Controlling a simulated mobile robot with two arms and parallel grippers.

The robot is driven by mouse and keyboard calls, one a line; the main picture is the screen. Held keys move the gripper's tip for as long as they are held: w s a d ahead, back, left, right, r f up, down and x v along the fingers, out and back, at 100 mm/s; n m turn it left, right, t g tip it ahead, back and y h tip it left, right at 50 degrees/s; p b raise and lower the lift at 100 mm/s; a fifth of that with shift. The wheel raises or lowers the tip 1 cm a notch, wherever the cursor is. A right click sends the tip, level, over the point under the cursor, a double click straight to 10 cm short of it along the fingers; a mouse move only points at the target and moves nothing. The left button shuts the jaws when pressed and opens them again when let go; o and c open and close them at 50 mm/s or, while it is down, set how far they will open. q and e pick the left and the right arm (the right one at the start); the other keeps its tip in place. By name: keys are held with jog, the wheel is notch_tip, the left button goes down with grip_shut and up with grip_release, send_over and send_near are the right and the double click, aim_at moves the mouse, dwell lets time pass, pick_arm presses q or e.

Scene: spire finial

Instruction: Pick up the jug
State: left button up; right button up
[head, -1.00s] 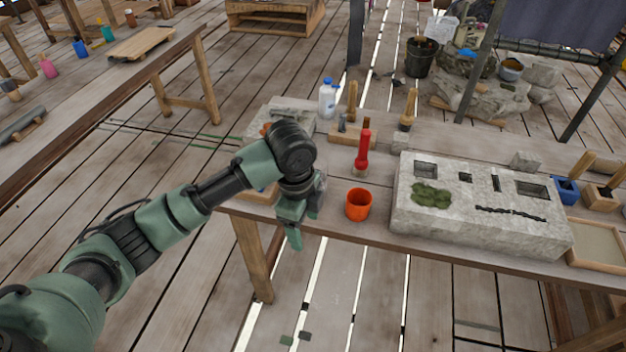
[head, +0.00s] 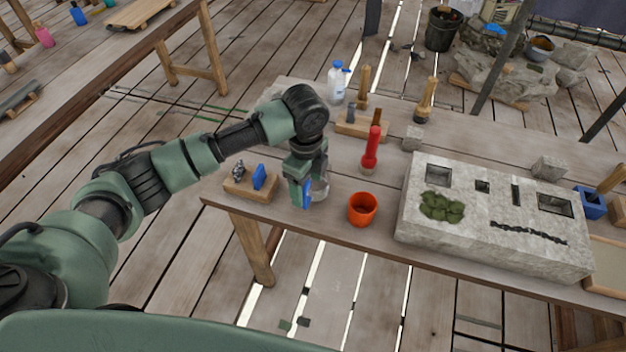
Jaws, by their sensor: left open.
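A pale grey, clear-looking vessel (head: 321,190), which looks like the jug, stands near the front edge of the workbench. A blue upright part (head: 307,193), which looks like its handle, shows on its left side. My left gripper (head: 303,192) is open and low at this blue part, hiding much of the vessel. I cannot tell whether the fingers touch it or stand on both sides of it. My right gripper is not in view.
An orange cup (head: 362,209) stands close to the right, with a red bottle-like tool (head: 371,152) behind. A stone block (head: 480,235) fills the right side. A wooden block (head: 250,187) with a blue piece lies left. A white bottle (head: 337,83) stands at the back.

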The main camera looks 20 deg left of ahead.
aim_at(308, 203)
pick_arm(q)
jog(key=shift+f, duration=0.4)
notch_tip(308, 203, down, 5)
jog(key=shift+w+d+p, duration=0.1)
jog(key=shift+w+p, duration=0.05)
jog(key=shift+p, duration=0.75)
jog(key=shift+f, duration=0.25)
grip_shut()
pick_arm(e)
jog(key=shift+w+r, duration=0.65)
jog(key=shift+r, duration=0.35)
